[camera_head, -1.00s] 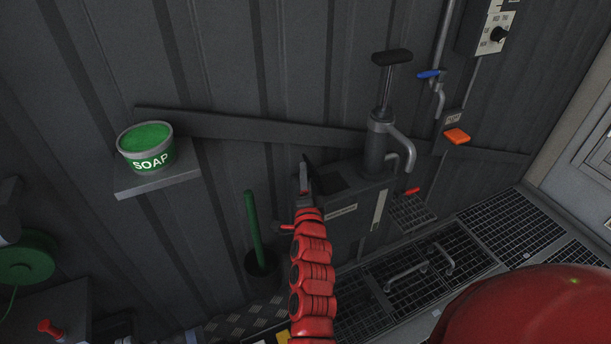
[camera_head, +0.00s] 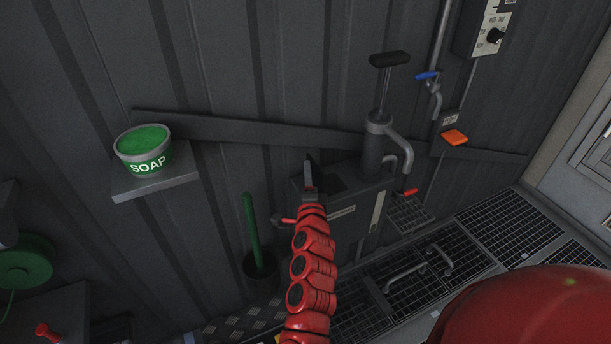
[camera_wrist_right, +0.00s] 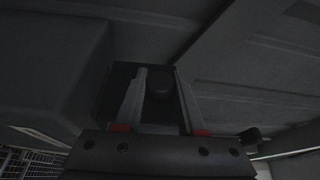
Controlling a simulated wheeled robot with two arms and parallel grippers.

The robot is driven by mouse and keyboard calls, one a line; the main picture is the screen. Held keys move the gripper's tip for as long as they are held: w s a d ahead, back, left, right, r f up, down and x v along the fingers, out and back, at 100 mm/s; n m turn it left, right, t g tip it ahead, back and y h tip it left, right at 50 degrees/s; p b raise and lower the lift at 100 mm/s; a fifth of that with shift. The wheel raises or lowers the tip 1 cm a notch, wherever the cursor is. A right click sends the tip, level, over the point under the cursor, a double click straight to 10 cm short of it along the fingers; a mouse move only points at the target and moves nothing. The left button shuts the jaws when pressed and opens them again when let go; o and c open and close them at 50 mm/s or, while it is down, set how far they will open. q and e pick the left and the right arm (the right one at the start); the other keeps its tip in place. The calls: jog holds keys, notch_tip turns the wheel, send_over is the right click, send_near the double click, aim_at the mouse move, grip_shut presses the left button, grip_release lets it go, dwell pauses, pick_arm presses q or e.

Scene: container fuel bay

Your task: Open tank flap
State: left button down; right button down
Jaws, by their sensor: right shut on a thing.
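The tank (camera_head: 362,212) is a dark grey box against the wall, with a hand pump on top. My right gripper (camera_head: 309,172) is at the left part of the tank's top. My left gripper is not in view.
The hand pump (camera_head: 377,135) with its spout stands just right of the gripper. A soap tub (camera_head: 143,150) sits on a wall shelf (camera_head: 155,184) at left. A green handle (camera_head: 252,230) stands in a dark pot. Floor grating (camera_head: 480,235) lies at right.

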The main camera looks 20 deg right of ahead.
jog(key=c, duration=0.5)
grip_release()
jog(key=shift+a, duration=0.1)
jog(key=p+v, duration=0.2)
jog(key=v, duration=1.5)
jog(key=shift+s, duration=0.25)
